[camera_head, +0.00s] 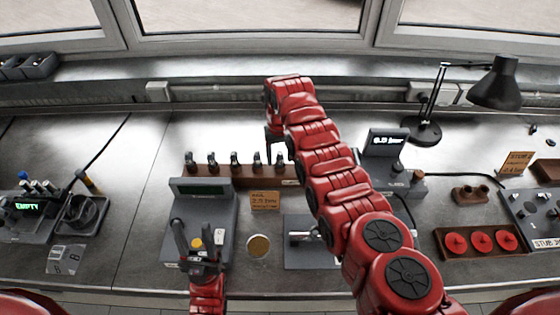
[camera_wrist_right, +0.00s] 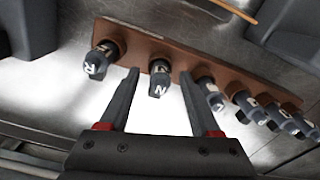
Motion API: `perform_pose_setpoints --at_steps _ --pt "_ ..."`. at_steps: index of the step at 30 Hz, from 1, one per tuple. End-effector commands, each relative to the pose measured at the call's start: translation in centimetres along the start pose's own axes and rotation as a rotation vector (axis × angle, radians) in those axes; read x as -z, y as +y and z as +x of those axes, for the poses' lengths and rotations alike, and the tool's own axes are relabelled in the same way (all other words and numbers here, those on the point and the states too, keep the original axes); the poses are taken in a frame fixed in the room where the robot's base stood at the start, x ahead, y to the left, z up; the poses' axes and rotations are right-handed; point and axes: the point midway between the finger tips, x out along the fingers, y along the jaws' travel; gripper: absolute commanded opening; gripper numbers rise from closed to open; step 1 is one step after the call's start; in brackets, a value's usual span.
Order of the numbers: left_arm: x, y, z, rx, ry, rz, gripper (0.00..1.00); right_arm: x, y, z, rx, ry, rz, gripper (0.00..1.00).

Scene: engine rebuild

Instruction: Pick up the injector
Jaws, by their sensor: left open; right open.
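Several dark injectors stand in a row in a brown wooden rack (camera_head: 235,182), which also shows in the right wrist view (camera_wrist_right: 140,42). In the right wrist view, one injector is marked R (camera_wrist_right: 97,62) and another N (camera_wrist_right: 159,80); the other letters are hard to read. My right gripper (camera_wrist_right: 160,76) is open, its fingertips on either side of the N injector; contact cannot be told. In the head view the right gripper is at the rack's right end, partly hidden by my red arm. My left gripper (camera_head: 201,230) is open and empty over the grey scale device.
The grey device (camera_head: 201,187) with a display stands before the rack, beside an orange sign (camera_head: 265,201). A display unit reading about 6.9 bar (camera_head: 387,142) and a black lamp (camera_head: 495,85) are right. A tray with red discs (camera_head: 481,241) lies front right.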

Motion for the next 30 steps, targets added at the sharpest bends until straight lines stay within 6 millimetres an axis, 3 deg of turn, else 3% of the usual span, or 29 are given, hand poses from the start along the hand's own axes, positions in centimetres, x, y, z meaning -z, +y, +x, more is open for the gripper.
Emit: perform_pose_setpoints --at_steps 3,12,14,30 --pt "0.02 0.00 0.05 0.000 0.000 0.000 0.50 -0.01 0.00 -0.08 0.000 0.000 0.000 0.62" --pt "0.01 0.00 0.04 0.000 0.000 0.000 0.50 -0.03 0.02 -0.06 0.000 -0.001 0.000 0.08" --pt "0.01 0.00 0.04 0.000 0.000 0.000 0.50 -0.04 0.03 -0.06 0.000 -0.002 0.000 0.00" --pt "-0.02 0.01 -0.12 0.000 0.000 0.000 0.50 0.02 0.08 -0.36 0.000 -0.002 0.001 0.00"
